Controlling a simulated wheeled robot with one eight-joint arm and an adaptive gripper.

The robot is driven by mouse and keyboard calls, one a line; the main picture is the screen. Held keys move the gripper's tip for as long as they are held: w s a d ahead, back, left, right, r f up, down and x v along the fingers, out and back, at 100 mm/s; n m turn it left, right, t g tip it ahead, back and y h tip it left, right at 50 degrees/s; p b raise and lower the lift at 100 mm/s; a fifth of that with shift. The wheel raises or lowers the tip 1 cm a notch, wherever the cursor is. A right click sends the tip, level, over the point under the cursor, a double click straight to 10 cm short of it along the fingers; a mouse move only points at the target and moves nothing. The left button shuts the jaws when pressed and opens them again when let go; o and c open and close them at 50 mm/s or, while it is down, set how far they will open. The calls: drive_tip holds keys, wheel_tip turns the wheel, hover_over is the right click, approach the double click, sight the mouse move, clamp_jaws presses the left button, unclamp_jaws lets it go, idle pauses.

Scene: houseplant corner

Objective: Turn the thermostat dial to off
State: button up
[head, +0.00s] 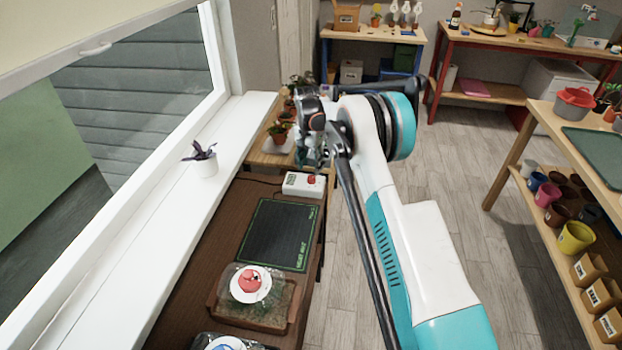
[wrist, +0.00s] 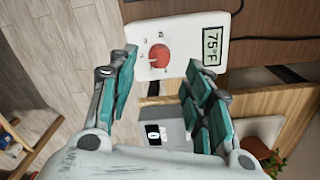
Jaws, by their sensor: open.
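The thermostat (head: 303,185) is a white box on the dark brown bench by the window. Its round red dial (wrist: 153,55) has a pale mark on it and small markings around it. A display (wrist: 212,46) on the thermostat reads 75°F. My gripper (wrist: 160,62) is open, with its teal fingers on either side of the dial in the wrist view and nothing between them. Whether the fingers touch the dial cannot be told. In the head view my gripper (head: 312,162) hangs near the thermostat's far edge, and its fingertips are partly hidden by my arm.
A dark heat mat (head: 278,236) and a domed tray (head: 262,316) lie nearer on the bench. A potted plant (head: 279,134) stands beyond the thermostat. A grey device (wrist: 165,131) with a small display shows below the fingers. A small pot (head: 205,165) sits on the windowsill.

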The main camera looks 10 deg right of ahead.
sight(311, 177)
wheel_tip(311, 177, down, 5)
drive_tip(key=shift+s+d+f+b, duration=0.1)
drive_tip(key=shift+f+b, duration=0.1)
drive_tip(key=shift+b, duration=0.5)
drive_tip(key=shift+c, duration=0.6)
drive_tip(key=c, duration=1)
